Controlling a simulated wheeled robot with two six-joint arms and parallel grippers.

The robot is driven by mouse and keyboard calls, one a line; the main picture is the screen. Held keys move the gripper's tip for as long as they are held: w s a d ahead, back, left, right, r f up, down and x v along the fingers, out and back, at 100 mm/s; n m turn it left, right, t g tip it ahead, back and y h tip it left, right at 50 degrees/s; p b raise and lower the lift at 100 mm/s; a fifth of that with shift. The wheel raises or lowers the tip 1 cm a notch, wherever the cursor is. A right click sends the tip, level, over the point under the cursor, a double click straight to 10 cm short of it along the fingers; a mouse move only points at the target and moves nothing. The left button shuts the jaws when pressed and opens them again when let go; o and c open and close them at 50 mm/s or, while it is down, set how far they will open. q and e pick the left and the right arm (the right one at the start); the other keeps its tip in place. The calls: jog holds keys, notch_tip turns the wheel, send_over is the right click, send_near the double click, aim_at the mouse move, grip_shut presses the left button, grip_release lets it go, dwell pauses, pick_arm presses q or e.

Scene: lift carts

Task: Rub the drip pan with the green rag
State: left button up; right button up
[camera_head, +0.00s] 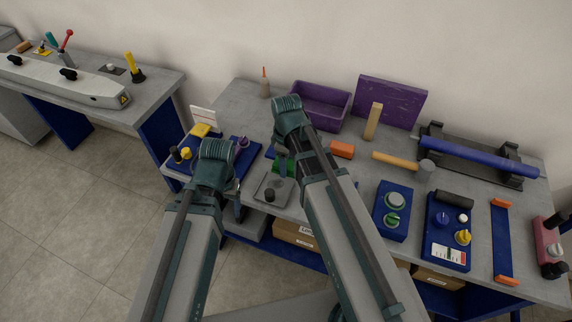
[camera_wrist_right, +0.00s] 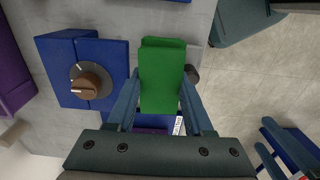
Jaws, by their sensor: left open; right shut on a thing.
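The green rag (camera_wrist_right: 161,75) is held between the fingers of my right gripper (camera_wrist_right: 161,100) in the right wrist view. A little of the rag (camera_head: 284,169) shows in the head view, mostly behind my right wrist. A flat grey square pan with a dark round knob, which looks like the drip pan (camera_head: 264,184), lies on the bench just in front of the rag. In the wrist view part of it (camera_wrist_right: 194,56) shows beside and behind the rag; I cannot tell whether they touch. My left gripper (camera_head: 239,210) is open and empty at the bench's front edge, left of the pan.
A blue box with a brown knob (camera_wrist_right: 90,84) is close beside the rag. A purple bin (camera_head: 322,104), an orange block (camera_head: 342,150) and a wooden-handled mallet (camera_head: 395,160) lie behind and to the right. Blue control boxes (camera_head: 393,211) stand on the right. Open floor lies left.

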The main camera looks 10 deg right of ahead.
jog(key=shift+f+b, duration=0.4)
jog(key=shift+f, duration=0.15)
jog(key=shift+d, duration=0.1)
